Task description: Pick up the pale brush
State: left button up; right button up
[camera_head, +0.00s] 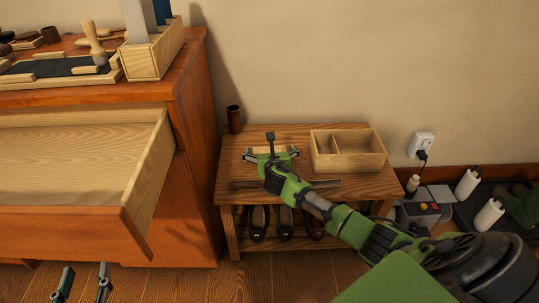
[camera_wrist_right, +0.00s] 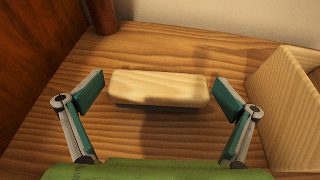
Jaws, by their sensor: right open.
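The pale brush (camera_wrist_right: 160,88) is a light wooden block with a dark underside, lying on the small wooden bench (camera_head: 228,180). In the head view the brush (camera_head: 256,150) is partly hidden by my right gripper (camera_head: 272,154). In the right wrist view my right gripper (camera_wrist_right: 160,98) is open, with one finger on each side of the brush. Gaps show between the fingers and its ends, and nothing is held. My left gripper (camera_head: 83,284) is at the bottom left of the head view, its two fingers apart and empty.
An open wooden box (camera_head: 348,162) stands to the right of the brush. A dark brown cup (camera_head: 234,119) stands at the bench's back left corner. An open drawer (camera_head: 70,170) juts from the dresser at left. Shoes (camera_head: 286,222) sit on the bench's lower shelf.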

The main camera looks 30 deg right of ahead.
jog(key=c, duration=1)
jog(key=shift+r, duration=0.1)
jog(key=shift+c, duration=0.2)
